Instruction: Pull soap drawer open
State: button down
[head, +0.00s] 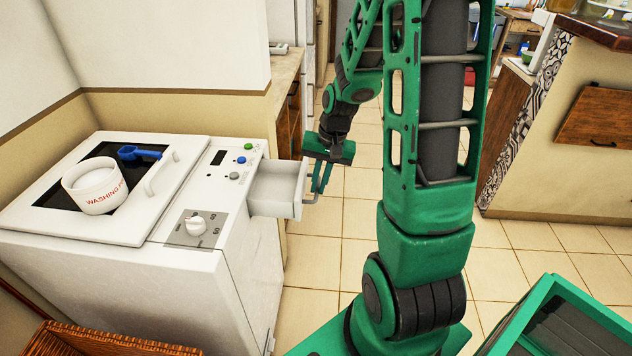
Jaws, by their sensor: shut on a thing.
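The soap drawer (278,192) is a white box-shaped drawer in the front of the white washing machine (207,265). It stands pulled out from the machine, and its hollow inside shows from above. My gripper (318,192) is at the drawer's front, with its green fingers pointing down at the handle. The fingers are shut on the handle, which they partly hide. How deep the drawer still sits inside the machine cannot be seen.
A white tub (95,188) of washing powder and a blue scoop (139,153) lie on the machine's lid. A dial (196,226) and buttons are beside the drawer. A wicker basket (105,343) is at lower left. Tiled floor (335,245) is open in front.

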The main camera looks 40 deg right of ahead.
jog(key=shift+d, duration=0.15)
jog(key=c, duration=2)
grip_release()
jog(key=shift+w, duration=0.1)
jog(key=shift+o, duration=0.8)
notch_tip(320, 180, up, 11)
jog(key=s+d, duration=0.1)
jog(key=shift+s+d+f, duration=0.2)
